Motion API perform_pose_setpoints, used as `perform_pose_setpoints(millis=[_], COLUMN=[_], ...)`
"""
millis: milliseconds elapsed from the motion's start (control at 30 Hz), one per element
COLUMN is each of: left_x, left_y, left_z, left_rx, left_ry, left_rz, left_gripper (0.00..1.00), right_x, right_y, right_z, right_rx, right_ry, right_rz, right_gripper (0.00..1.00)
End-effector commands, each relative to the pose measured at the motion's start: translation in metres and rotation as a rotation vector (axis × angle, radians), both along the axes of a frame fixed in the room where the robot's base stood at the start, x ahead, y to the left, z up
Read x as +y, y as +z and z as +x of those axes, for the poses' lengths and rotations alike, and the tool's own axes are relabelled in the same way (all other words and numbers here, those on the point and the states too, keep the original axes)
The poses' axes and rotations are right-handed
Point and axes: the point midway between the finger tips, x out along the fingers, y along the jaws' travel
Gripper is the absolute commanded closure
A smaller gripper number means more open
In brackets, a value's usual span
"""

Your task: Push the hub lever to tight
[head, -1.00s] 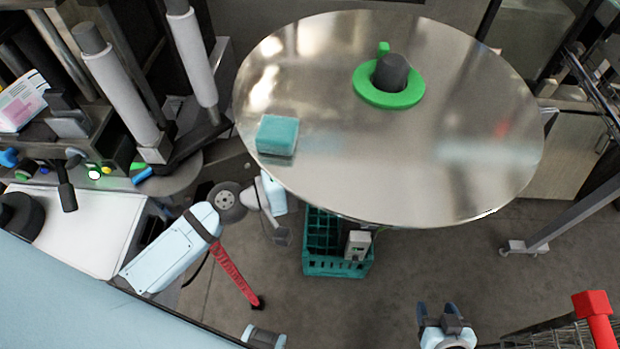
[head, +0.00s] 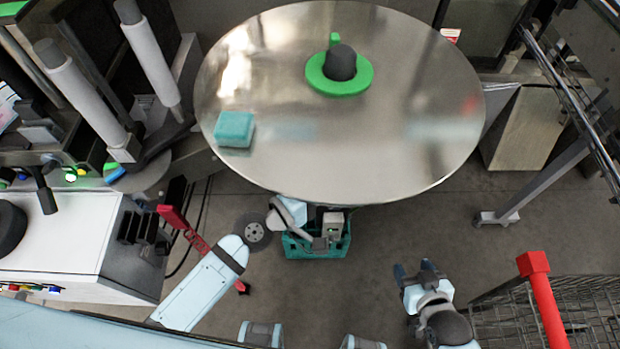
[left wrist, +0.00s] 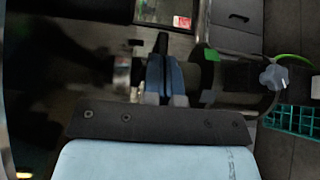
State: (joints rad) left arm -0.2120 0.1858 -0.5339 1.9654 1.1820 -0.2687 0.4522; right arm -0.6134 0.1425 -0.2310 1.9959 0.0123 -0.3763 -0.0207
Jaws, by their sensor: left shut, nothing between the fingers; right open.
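A green ring-shaped hub (head: 340,82) with a dark rounded knob (head: 341,63) sits on the large round steel disc (head: 420,130). A small green tab (head: 334,39) stands behind the knob; I cannot tell whether it is the lever. My left arm reaches toward the disc's front edge, and its fingers are not clear in the head view. In the left wrist view my left gripper (left wrist: 165,78) is shut and empty, in front of dark cylindrical parts; contact cannot be told. My right gripper (head: 415,270) is open and empty, low and away from the disc.
A teal block (head: 235,129) lies on the disc's left side. A teal crate (head: 300,250) stands on the floor below the disc's front edge. A wire cart with a red corner post (head: 534,264) is at the lower right. Rollers (head: 80,93) stand at the left.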

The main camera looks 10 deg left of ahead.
Motion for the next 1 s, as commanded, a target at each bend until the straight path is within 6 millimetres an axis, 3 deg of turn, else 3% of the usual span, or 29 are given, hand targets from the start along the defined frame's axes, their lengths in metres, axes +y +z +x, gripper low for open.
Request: perform_pose_setpoints(millis=[300, 1000], left_x=[-0.018, -0.02], left_y=[0.0, -0.001], left_z=[0.001, 0.001], left_rx=[0.001, 0.001], left_ry=[-0.001, -0.001], left_rz=[0.001, 0.001], left_gripper=[1.0, 1.0], right_x=[0.0, 0.002], right_y=[0.001, 0.005], right_z=[-0.002, -0.001], right_rx=[0.006, 0.001], right_ry=[-0.004, -0.003], right_rz=[0.001, 0.004], right_gripper=[0.43, 0.43])
